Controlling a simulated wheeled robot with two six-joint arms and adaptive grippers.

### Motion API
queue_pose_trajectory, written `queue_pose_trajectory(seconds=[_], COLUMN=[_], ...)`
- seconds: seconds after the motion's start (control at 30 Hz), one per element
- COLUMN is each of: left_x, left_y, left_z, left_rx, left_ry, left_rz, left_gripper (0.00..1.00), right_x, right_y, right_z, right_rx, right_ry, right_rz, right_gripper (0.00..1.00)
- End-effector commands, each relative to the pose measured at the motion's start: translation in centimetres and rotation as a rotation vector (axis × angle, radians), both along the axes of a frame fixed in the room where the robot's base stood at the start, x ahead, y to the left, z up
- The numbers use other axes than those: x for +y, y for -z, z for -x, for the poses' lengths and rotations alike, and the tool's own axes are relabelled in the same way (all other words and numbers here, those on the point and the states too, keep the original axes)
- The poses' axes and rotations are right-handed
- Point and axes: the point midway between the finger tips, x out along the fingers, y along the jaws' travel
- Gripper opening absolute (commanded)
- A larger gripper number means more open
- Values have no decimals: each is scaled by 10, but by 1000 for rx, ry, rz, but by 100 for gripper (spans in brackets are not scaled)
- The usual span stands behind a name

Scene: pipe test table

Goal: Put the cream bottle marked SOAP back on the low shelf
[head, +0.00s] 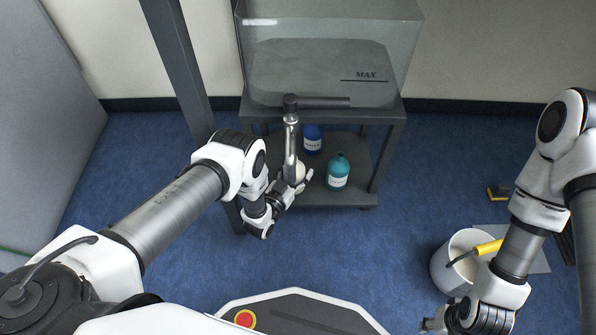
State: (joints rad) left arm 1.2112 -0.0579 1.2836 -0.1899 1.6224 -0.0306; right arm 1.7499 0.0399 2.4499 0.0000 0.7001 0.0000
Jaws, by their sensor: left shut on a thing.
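The cream bottle (300,170) is in the head view at the front left of the low shelf (357,147). Only a pale rounded part of it shows; my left gripper and a grey pipe hide the rest, and its marking cannot be read. My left gripper (297,184) is shut on it. I cannot tell whether the bottle touches the shelf. My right gripper (432,322) is at the bottom edge, far from the shelf, and its jaws are too unclear to read.
A teal bottle (338,173) and a blue bottle (312,139) stand on the low shelf, close right and behind. Above is a clear tank (330,65) marked MAX, with a vertical pipe (290,140) in front. A white bucket (450,272) stands on the floor at right.

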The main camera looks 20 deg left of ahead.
Motion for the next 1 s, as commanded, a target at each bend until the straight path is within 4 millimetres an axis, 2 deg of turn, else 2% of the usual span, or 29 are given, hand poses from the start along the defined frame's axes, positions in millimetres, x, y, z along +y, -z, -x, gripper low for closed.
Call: queue_pose_trajectory(seconds=[0.03,0.2,0.23,0.3,0.7,0.77,1.0], left_x=[4,4,4,4,6,7,16], left_y=[-12,-11,-11,-12,-11,-10,-3], left_z=[-12,-11,-12,-12,-6,2,53], left_rx=[-33,-33,-33,-34,-32,-29,-7], left_ry=[-10,-10,-10,-10,-10,-10,-5], left_rz=[-6,-6,-6,-6,-6,-6,-3], left_gripper=[16,16,72,94,94,94,94], right_x=[0,0,0,0,0,0,0], right_y=[-1,0,0,0,0,-1,-1], right_z=[0,0,0,0,0,0,0], right_rx=[0,0,0,0,0,0,0], right_ry=[0,0,0,0,0,0,0], right_rz=[0,0,0,0,0,0,0], right_gripper=[40,40,40,40,40,40,40])
